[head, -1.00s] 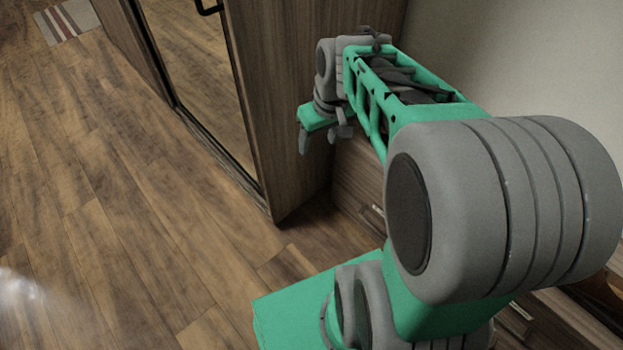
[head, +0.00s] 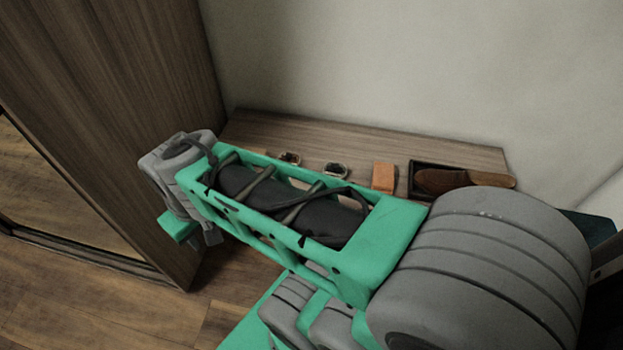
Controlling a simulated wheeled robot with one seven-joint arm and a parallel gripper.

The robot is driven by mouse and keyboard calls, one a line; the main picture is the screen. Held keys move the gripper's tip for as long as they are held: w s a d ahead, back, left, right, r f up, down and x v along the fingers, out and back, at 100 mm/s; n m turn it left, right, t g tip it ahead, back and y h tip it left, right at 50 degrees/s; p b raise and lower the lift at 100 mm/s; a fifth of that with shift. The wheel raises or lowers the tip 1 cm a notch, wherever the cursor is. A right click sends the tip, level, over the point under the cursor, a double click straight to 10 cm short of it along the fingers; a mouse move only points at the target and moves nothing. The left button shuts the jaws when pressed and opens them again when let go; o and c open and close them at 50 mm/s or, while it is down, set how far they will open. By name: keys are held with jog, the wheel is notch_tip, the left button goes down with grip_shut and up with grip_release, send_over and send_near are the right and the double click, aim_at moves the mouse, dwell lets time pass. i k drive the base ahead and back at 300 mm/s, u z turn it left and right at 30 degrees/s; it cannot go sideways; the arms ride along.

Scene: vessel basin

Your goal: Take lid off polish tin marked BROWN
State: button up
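Two small round tins stand on the wooden bench top along the wall, the left tin (head: 290,158) and the right tin (head: 335,170). They are too small to read, so I cannot tell which is marked BROWN. Both look closed on top, but the detail is too fine to be sure. My gripper (head: 195,234) is at the left, in front of the tall wooden cabinet and well apart from the tins. Its fingers are mostly hidden behind my arm, and nothing shows in it.
On the bench (head: 440,150), an orange-brown block (head: 384,177) stands right of the tins, beside a dark open box (head: 428,166) and a brown shoe-like item (head: 465,181). The tall cabinet (head: 120,90) bounds the left. My arm hides the bench front.

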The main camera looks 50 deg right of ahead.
aim_at(289, 157)
jog(key=z, duration=1.9)
jog(key=k, duration=1)
jog(key=u, duration=0.25)
